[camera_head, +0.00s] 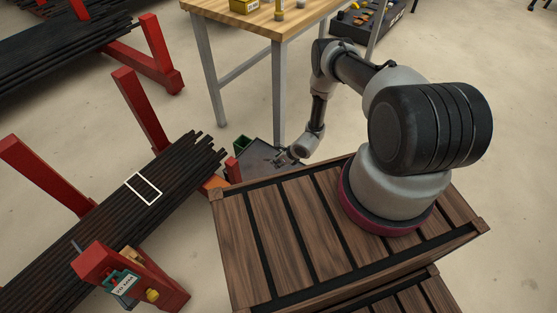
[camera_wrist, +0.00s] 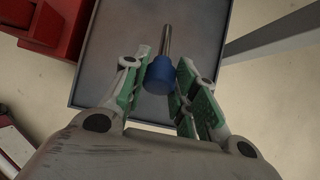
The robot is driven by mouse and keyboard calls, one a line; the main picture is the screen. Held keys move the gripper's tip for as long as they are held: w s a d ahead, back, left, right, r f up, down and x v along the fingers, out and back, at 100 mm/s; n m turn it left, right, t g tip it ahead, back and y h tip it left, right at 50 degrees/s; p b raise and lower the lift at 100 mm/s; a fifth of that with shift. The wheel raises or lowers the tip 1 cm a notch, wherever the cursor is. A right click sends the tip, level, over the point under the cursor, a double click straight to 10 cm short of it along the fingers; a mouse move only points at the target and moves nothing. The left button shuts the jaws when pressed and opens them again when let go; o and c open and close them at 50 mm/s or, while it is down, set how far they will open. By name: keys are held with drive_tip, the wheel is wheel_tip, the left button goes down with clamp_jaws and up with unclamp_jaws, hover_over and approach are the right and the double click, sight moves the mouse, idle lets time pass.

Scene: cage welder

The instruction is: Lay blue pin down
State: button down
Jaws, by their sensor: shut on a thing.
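The blue pin (camera_wrist: 161,73) shows in the wrist view, with a blue head and a grey metal shank pointing away from the gripper. My gripper (camera_wrist: 163,78) has its green-padded fingers on both sides of the blue head and is shut on it. A grey tray (camera_wrist: 115,45) lies below the pin. I cannot tell whether the pin touches the tray. In the head view my gripper (camera_head: 283,157) is low over the grey tray (camera_head: 257,157), and the pin is too small to make out there.
A red rack with dark bars (camera_head: 110,215) stands left of the tray. A wooden table (camera_head: 265,20) stands behind, its leg (camera_head: 279,95) near the tray. A red post (camera_wrist: 60,25) shows at upper left in the wrist view.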

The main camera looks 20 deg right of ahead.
drive_tip(key=shift+f, duration=3.05)
drive_tip(key=shift+f, duration=0.5)
drive_tip(key=c, duration=1.1)
unclamp_jaws()
drive_tip(key=shift+o, duration=0.2)
